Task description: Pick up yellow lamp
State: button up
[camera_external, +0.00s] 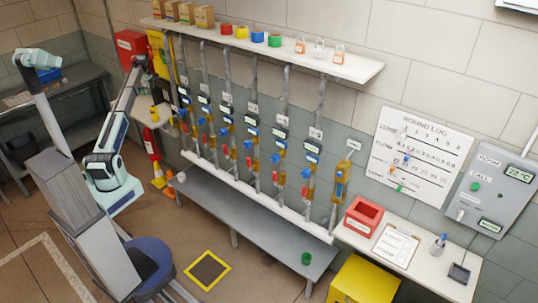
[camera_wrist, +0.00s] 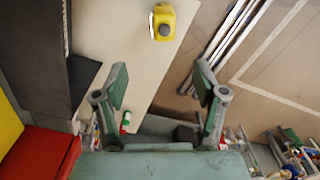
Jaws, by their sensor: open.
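In the wrist view, the yellow lamp (camera_wrist: 162,22) stands on a beige tabletop (camera_wrist: 125,50) near the top edge of the picture. It has a yellow body with a dark round part facing me. My gripper (camera_wrist: 162,76) is open, with its two green-padded fingers wide apart and nothing between them. The lamp lies beyond the fingertips, roughly in line with the middle of the gap, and is not touched. In the outside view, my gripper (camera_external: 143,66) is at the upper end of the raised arm, above a small side table (camera_external: 148,119), and is too small to show its fingers.
In the wrist view, a dark box (camera_wrist: 40,55) borders the tabletop on the left, with a red box (camera_wrist: 40,155) below it. A small red, white and green item (camera_wrist: 126,121) lies near the left finger. In the outside view, the valve pipes (camera_external: 205,110) stand right of my arm.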

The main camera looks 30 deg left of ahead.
jog(key=p, duration=0.4)
send_near(153, 109)
jog(key=f, duration=0.2)
jog(key=w+a+f, duration=0.1)
jog(key=f, duration=0.1)
jog(key=w+a+f, duration=0.1)
jog(key=f, duration=0.1)
jog(key=shift+w+f, duration=0.1)
jog(key=shift+f, duration=0.1)
jog(key=shift+d+f, duration=0.1)
jog(key=shift+f, duration=0.4)
jog(key=shift+s+f+p, duration=0.2)
jog(key=shift+f+p, duration=0.35)
jog(key=shift+f, duration=0.55)
jog(key=shift+s+f+p, duration=0.15)
jog(key=shift+f+p, duration=0.35)
jog(key=shift+f, duration=0.6)
grip_shut()
